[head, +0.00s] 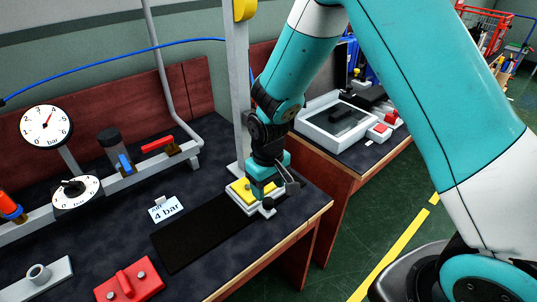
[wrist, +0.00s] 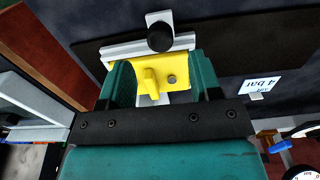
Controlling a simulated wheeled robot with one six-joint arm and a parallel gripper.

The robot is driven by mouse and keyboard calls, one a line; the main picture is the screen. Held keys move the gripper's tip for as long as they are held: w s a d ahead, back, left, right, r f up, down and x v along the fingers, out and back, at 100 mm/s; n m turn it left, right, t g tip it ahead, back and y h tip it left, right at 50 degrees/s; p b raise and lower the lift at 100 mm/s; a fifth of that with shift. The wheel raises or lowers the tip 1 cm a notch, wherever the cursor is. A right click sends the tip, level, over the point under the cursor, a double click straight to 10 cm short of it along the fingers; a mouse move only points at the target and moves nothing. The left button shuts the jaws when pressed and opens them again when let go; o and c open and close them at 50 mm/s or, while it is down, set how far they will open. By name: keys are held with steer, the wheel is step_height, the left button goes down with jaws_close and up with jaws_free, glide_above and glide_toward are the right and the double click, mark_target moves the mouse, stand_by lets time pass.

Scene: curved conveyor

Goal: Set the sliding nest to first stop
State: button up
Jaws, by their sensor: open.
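The sliding nest is a yellow block (head: 239,192) on a pale metal base, at the far right end of a long black strip (head: 200,236) on the bench. My gripper (head: 266,186) points down over the nest and hides part of it. In the wrist view the yellow block (wrist: 174,82), with a raised yellow tab and a grey round stud, lies between the two open teal fingers. I cannot tell whether the fingers touch it. A black knob (wrist: 160,37) on a metal bracket sits beyond the block; it also shows in the head view (head: 268,203).
A "4 bar" card (head: 166,208) lies behind the strip. A gauge (head: 46,127), a dial (head: 76,193) and a pipe with valves stand at left. A red block (head: 129,281) is in front. A white upright post (head: 238,100) stands close behind my gripper.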

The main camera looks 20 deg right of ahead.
step_height(320, 180, up, 12)
steer(key=shift+r, duration=0.2)
steer(key=shift+s, duration=0.1)
stand_by(0.3)
